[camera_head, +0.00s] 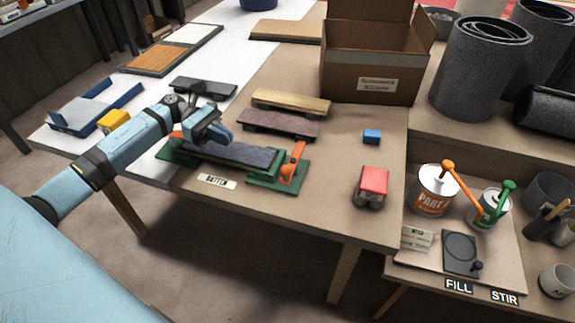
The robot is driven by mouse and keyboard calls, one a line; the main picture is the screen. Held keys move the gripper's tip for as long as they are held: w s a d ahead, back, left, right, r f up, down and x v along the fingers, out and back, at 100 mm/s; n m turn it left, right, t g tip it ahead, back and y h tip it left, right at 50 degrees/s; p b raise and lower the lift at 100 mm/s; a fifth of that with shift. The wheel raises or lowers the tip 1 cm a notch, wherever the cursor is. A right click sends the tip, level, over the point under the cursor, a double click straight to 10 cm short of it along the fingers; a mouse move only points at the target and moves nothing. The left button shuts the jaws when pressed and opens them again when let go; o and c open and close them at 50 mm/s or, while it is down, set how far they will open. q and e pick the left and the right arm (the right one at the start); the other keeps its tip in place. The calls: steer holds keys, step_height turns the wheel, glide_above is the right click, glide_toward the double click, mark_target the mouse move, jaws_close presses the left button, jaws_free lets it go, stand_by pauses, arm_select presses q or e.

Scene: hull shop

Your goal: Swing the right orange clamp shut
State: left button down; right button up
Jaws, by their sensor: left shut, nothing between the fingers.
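The right orange clamp (292,163) stands up at a slant on the right green base (262,181), at the right end of a dark grey board (228,153). A left orange clamp (177,135) is mostly hidden behind my left arm at the board's other end. My left gripper (222,138) is shut and empty. It is over the left half of the board, clearly left of the right clamp; I cannot tell if it touches the board. My right gripper is not in view.
A red-topped block (373,181) and a small blue block (371,136) lie to the right of the clamp. Two boards (280,124) lie behind it, with an open cardboard box (370,70) further back. Cans (435,190) stand on the lower right bench.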

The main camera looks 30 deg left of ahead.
arm_select(q)
steer(key=shift+w+a, duration=0.1)
steer(key=shift+a, duration=0.1)
steer(key=shift+d, duration=0.1)
steer(key=d+f, duration=0.1)
steer(key=d, duration=0.8)
steer(key=d+f, duration=0.1)
steer(key=d, duration=0.3)
steer(key=shift+w+d+f+p, duration=0.15)
steer(key=shift+d+f+p, duration=0.15)
